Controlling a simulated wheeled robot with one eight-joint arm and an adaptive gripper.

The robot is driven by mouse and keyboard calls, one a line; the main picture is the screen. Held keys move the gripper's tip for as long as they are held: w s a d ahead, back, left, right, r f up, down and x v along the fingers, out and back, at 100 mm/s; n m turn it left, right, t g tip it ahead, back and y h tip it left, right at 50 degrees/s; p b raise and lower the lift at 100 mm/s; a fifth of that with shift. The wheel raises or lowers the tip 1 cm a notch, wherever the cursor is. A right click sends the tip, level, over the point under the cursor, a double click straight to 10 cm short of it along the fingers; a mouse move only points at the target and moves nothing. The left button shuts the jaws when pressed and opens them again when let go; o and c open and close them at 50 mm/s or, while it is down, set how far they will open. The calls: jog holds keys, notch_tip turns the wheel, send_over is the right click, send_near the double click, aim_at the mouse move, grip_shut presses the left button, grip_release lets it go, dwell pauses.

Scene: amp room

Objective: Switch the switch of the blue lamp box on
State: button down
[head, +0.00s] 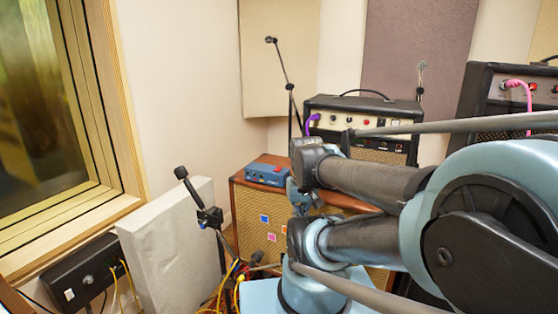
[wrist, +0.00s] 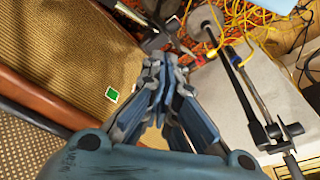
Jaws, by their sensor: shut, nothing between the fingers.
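The blue lamp box (head: 267,169) sits on top of a brown, cloth-fronted speaker cabinet (head: 252,205) in the head view. A small red spot shows near the right end of its front; the switch's position is too small to tell. My gripper (wrist: 160,65) is shut and empty in the wrist view, its fingers together over the space beside the cabinet front. In the head view it is partly hidden by my arm, just right of the box and apart from it as far as I can tell. I cannot make out the box in the wrist view.
A black amplifier (head: 370,115) with a purple plug stands behind. Another amplifier (head: 510,88) with a pink cable is at right. A microphone stand (head: 205,215), a grey panel (head: 165,250) and yellow cables (wrist: 235,35) crowd the floor left of the cabinet.

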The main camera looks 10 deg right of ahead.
jog(key=shift+w+d, duration=0.15)
jog(key=shift+w, duration=0.05)
notch_tip(320, 180, up, 16)
jog(key=m+g, duration=0.1)
jog(key=m, duration=2.4)
send_over(278, 169)
jog(key=shift+s+d+r+h, duration=0.1)
jog(key=shift+s+d+h, duration=0.1)
jog(key=shift+d+h, duration=0.2)
jog(key=f, duration=0.4)
jog(key=w+f, duration=0.1)
jog(key=f, duration=0.4)
jog(key=d+f, duration=0.1)
jog(key=f, duration=0.4)
jog(key=shift+w, duration=0.15)
